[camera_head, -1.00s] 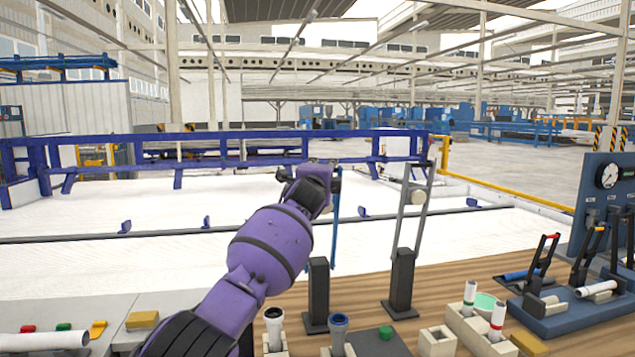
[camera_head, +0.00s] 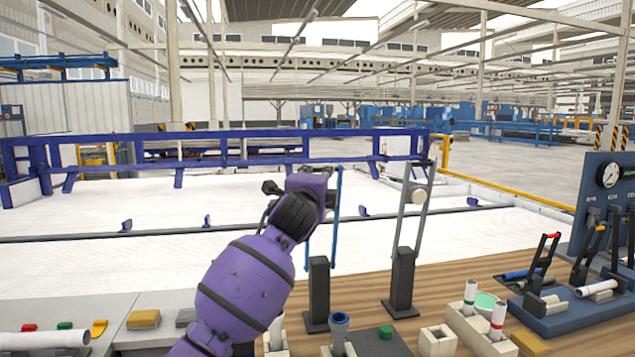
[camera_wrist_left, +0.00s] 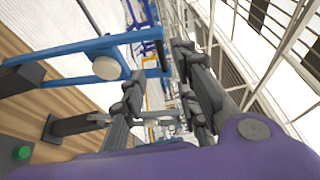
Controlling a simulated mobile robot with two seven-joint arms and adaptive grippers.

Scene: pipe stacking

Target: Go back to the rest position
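My left arm reaches in over the bench, and its purple wrist hides most of my left gripper (camera_head: 269,188) in the head view. In the left wrist view the two dark fingers of this gripper (camera_wrist_left: 158,80) stand apart with nothing between them. A blue stand (camera_head: 335,215) rises just right of the wrist; it also shows in the left wrist view (camera_wrist_left: 75,47). A grey stand (camera_head: 409,220) with a pale round end piece is further right. A grey-blue pipe (camera_head: 339,328) stands upright in a holder below. My right gripper is not in view.
A pale block (camera_head: 478,330) holds two upright white pipes, one with a red band (camera_head: 498,318). A blue lever panel (camera_head: 603,205) stands at the right. A green button (camera_head: 386,332) and a yellow block (camera_head: 143,319) lie near the front. Open space lies beyond the bench.

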